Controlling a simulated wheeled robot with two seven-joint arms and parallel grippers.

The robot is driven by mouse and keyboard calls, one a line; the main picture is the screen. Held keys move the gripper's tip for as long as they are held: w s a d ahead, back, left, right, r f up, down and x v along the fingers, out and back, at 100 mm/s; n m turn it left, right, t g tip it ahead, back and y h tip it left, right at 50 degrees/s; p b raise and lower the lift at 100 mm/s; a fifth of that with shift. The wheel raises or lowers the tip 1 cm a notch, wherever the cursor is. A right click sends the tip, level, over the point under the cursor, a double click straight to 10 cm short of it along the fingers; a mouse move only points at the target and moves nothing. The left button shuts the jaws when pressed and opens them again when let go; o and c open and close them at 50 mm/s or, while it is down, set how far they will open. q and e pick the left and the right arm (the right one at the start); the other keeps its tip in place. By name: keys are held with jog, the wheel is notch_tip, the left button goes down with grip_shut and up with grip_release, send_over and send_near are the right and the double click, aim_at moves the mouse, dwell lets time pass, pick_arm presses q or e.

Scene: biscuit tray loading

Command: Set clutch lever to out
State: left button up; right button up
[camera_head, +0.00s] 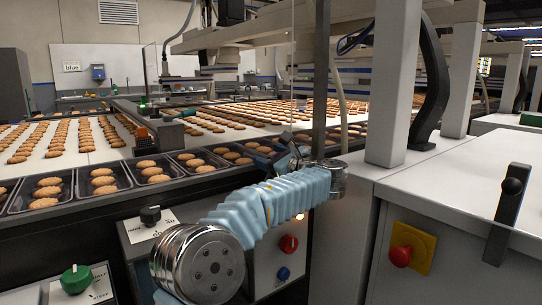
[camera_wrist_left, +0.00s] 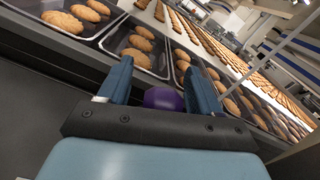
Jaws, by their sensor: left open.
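My left gripper (camera_head: 284,157) is in front of the tray line in the head view, at the end of my blue-sleeved arm. In the wrist view its two blue fingers (camera_wrist_left: 162,85) are apart. A purple knob (camera_wrist_left: 163,98) shows between them, low near the palm; I cannot tell whether they touch it. I cannot make this knob out in the head view. No label shows which is the clutch lever. My right gripper is out of view.
Black trays of biscuits (camera_head: 103,181) line the conveyor edge beside the gripper. A control panel with a red knob (camera_head: 289,243) and blue button (camera_head: 283,274) is below my arm. A red emergency button (camera_head: 400,256) is on the cabinet; a green knob (camera_head: 75,279) is lower left.

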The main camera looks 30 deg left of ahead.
pick_arm(q)
jog(key=shift+c, duration=0.5)
grip_shut()
jog(key=shift+s, duration=0.1)
jog(key=s+n+b, duration=0.1)
jog(key=s+a+n+b, duration=0.1)
jog(key=n+b, duration=0.1)
jog(key=s+n+b, duration=0.1)
jog(key=n, duration=0.1)
jog(key=shift+s+a+r, duration=0.15)
jog(key=shift+r, duration=0.1)
jog(key=s+n+b, duration=0.1)
jog(key=b, duration=0.1)
jog(key=s+a+n+b, duration=0.1)
jog(key=n+b, duration=0.1)
jog(key=s+n+b, duration=0.1)
jog(key=n+b, duration=0.1)
jog(key=shift+s+a+f, duration=0.2)
jog(key=shift+s+f, duration=0.05)
jog(key=shift+f, duration=0.1)
jog(key=n+b, duration=0.1)
jog(key=s+n+b, duration=0.2)
jog(key=shift+a+f+n, duration=0.35)
jog(key=shift+a+n, duration=0.05)
